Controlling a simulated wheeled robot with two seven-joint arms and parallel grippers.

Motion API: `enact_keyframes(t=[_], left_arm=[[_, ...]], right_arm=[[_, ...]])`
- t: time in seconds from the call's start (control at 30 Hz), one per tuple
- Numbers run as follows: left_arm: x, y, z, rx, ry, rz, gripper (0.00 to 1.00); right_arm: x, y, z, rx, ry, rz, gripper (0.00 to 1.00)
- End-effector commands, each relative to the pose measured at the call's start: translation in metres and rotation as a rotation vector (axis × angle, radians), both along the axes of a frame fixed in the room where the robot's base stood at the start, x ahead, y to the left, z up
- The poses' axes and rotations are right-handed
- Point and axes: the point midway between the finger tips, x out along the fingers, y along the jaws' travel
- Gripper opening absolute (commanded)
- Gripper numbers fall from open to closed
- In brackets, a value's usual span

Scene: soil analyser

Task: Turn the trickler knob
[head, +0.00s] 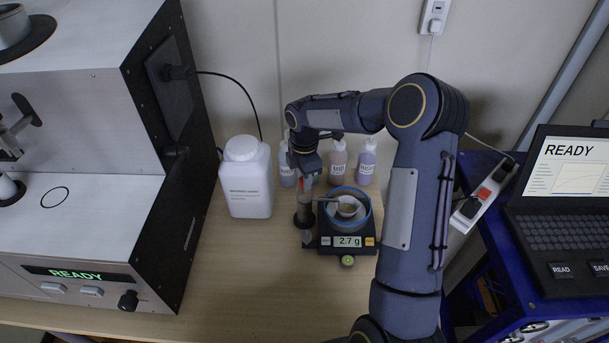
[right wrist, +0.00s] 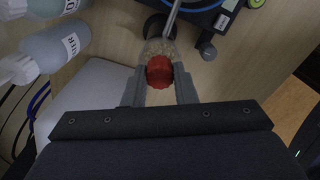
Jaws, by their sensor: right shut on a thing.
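The trickler (head: 304,210) is a small clear-bodied tube on a dark round base, beside the balance. Its red knob (right wrist: 160,71) is at the top, between my right gripper's fingers in the right wrist view. My right gripper (right wrist: 160,84) is shut on the knob from above. In the head view my right gripper (head: 306,176) is over the trickler and hides most of the knob. The trickler's spout reaches right, over a small cup (head: 348,206) on the balance (head: 326,246), which reads 2.7 g. My left gripper is not in view.
A large white bottle (head: 246,180) stands left of the trickler. Several small labelled bottles (head: 366,163) stand behind it. The analyser (head: 75,215) fills the left, its display reading READY. A laptop (head: 563,235) and power strip (head: 484,196) are at right. The front table middle is clear.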

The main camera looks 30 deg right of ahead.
Motion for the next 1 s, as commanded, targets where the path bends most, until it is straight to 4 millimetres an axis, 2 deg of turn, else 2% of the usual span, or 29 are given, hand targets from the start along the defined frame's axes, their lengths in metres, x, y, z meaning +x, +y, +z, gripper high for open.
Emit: enact_keyframes(t=[1.0], left_arm=[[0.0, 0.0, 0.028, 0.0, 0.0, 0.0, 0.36]], right_arm=[[0.001, 0.0, 0.002, 0.001, -0.002, 0.925, 0.02]])
